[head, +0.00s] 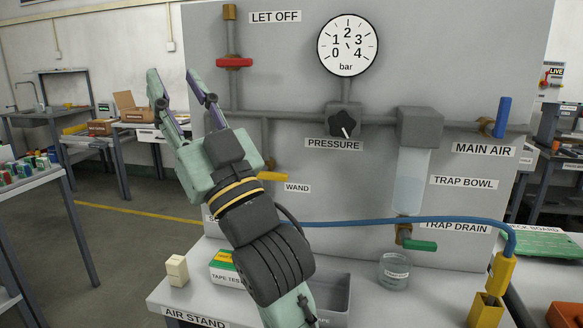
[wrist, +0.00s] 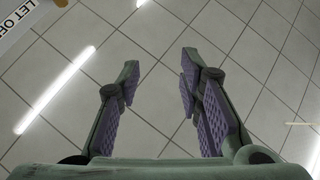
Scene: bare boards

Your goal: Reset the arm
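My gripper (head: 178,92) is raised in front of the left part of the grey air panel (head: 290,80) in the head view. Its two fingers point up and stand apart, with nothing between them. In the wrist view the purple-padded fingers (wrist: 158,85) are spread wide and empty against the tiled ceiling. My arm runs down to the bottom of the head view and hides part of the panel's lower left and of the stand.
The red LET OFF handle (head: 234,63) is close to the right of my fingers. A yellow WAND lever (head: 272,176) is by my wrist. A blue hose (head: 400,221) crosses behind my arm. A glass jar (head: 395,270) and a cream block (head: 177,270) stand on the air stand.

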